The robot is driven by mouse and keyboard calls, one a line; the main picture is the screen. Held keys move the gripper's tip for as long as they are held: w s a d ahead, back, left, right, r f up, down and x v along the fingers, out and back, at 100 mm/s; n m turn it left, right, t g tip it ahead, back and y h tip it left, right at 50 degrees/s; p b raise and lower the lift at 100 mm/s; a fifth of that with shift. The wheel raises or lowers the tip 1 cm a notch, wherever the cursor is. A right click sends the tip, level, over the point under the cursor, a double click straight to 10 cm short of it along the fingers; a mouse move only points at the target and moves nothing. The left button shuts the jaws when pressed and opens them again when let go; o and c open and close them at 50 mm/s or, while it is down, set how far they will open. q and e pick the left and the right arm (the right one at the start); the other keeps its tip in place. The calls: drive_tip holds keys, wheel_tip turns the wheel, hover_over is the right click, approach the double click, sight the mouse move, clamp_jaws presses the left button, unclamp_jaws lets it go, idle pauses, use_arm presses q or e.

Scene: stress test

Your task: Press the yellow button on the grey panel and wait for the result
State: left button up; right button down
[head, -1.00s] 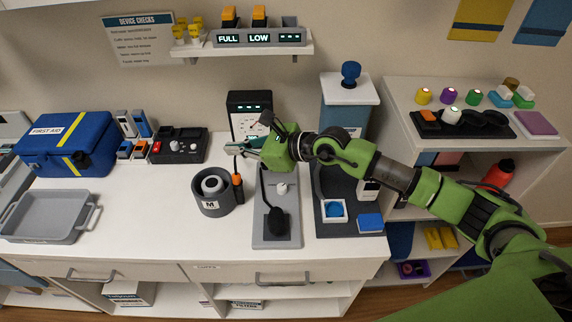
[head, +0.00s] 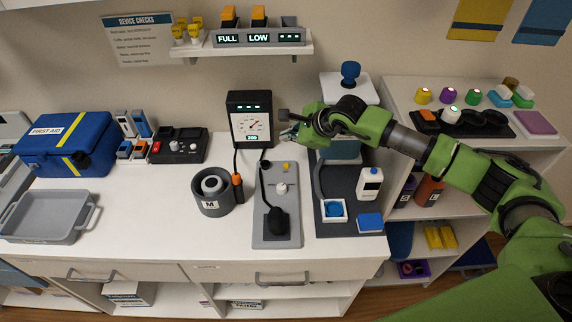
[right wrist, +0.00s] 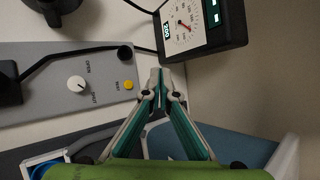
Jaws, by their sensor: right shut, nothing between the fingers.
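The grey panel (head: 271,222) lies on the white counter, with a black bulb, a white knob (head: 281,189) and the small yellow button (head: 286,166) near its far end. In the right wrist view, the yellow button (right wrist: 128,85) sits just left of the fingertips, apart from them. My right gripper (head: 287,126) is shut and empty, to the right of the black gauge box (head: 250,119); its closed tips also show in the right wrist view (right wrist: 157,75). The gauge box has a dial and a lit green display. My left gripper is not in view.
A grey cup marked M (head: 212,203) stands left of the panel. A dark tray (head: 350,190) with a white bottle and blue items lies to the right. A shelf (head: 240,49) with lit displays hangs above. The counter's front left-middle is clear.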

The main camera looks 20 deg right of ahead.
sight(287, 166)
wheel_tip(287, 166, down, 8)
drive_tip(key=b, duration=0.4)
drive_tip(key=shift+f+b, duration=0.4)
drive_tip(key=shift+f, duration=0.05)
idle(1.0)
drive_tip(key=shift+f+b, duration=0.35)
drive_tip(key=shift+b, duration=0.25)
drive_tip(key=shift+f+b, duration=0.55)
drive_tip(key=shift+b, duration=0.05)
idle(0.6)
drive_tip(key=shift+r, duration=0.1)
drive_tip(key=shift+r+p, duration=0.35)
drive_tip(key=shift+r, duration=0.5)
drive_tip(key=shift+r, duration=0.15)
